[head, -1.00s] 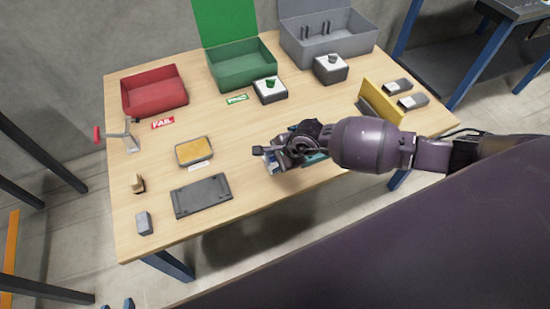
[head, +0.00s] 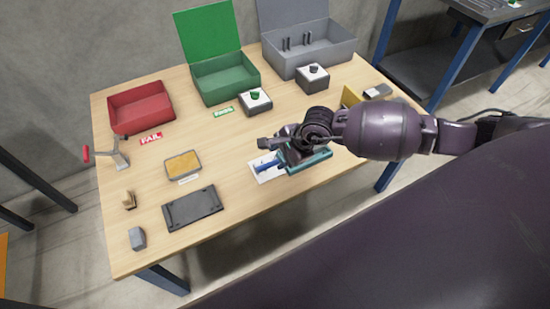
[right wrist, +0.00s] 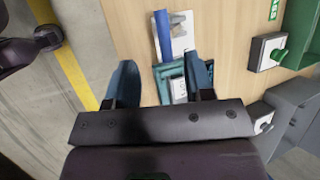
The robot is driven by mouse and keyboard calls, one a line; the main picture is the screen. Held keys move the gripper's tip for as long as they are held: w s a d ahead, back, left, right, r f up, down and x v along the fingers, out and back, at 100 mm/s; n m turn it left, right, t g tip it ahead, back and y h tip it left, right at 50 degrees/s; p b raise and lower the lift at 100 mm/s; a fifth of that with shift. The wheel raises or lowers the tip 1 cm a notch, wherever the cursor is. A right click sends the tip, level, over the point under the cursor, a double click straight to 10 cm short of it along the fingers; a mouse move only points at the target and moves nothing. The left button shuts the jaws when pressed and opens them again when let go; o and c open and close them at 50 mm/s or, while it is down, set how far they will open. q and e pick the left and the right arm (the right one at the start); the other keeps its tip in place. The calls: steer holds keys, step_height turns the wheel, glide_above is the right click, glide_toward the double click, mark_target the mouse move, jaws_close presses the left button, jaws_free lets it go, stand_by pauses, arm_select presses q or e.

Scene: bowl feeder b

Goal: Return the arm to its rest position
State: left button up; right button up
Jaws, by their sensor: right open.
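My right arm reaches in from the right over the table (head: 235,130). Its right gripper (head: 278,143) hangs above the teal tray (head: 318,162) near the front edge and hides part of it. In the right wrist view the two fingers of the right gripper (right wrist: 162,82) stand wide apart with nothing held between them. The teal tray (right wrist: 158,73) shows beyond and between them, with a white card (right wrist: 180,40) and a blue object (right wrist: 163,32) at its far side. My left gripper is not in view.
A dark plate (head: 193,208), a yellow-topped box (head: 183,164) and a red bin (head: 140,106) are at left. A green bin (head: 226,82), a grey bin (head: 310,58) and two button boxes (head: 256,102) stand behind. A yellow panel (head: 350,97) is behind my arm.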

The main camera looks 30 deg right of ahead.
steer(key=shift+r, duration=0.1)
stand_by(0.6)
steer(key=w+a+r+m+t+y, duration=0.2)
steer(key=a+r+m+t+y, duration=0.4)
steer(key=m, duration=0.6)
steer(key=w+a+r+m+t+y, duration=0.1)
steer(key=a+r+m+t+y, duration=0.15)
steer(key=r+m, duration=0.8)
steer(key=s+d+f+m+t+h, duration=0.1)
steer(key=s+d+f+m+h, duration=0.35)
steer(key=m, duration=0.75)
steer(key=s+d+f+m+t+h, duration=0.1)
steer(key=d+f+m+h, duration=0.3)
steer(key=f+m, duration=0.6)
steer(key=s+d+f+m+g+h, duration=0.1)
steer(key=s+f+m, duration=0.3)
steer(key=s, duration=0.4)
steer(key=s+d+f+m+g+h, duration=0.2)
steer(key=s+f+m+h, duration=0.1)
steer(key=s, duration=0.5)
steer(key=shift+s+d+f+m+g+h, duration=0.15)
steer(key=shift+s+f+m+g+h, duration=0.4)
steer(key=shift+m, duration=0.6)
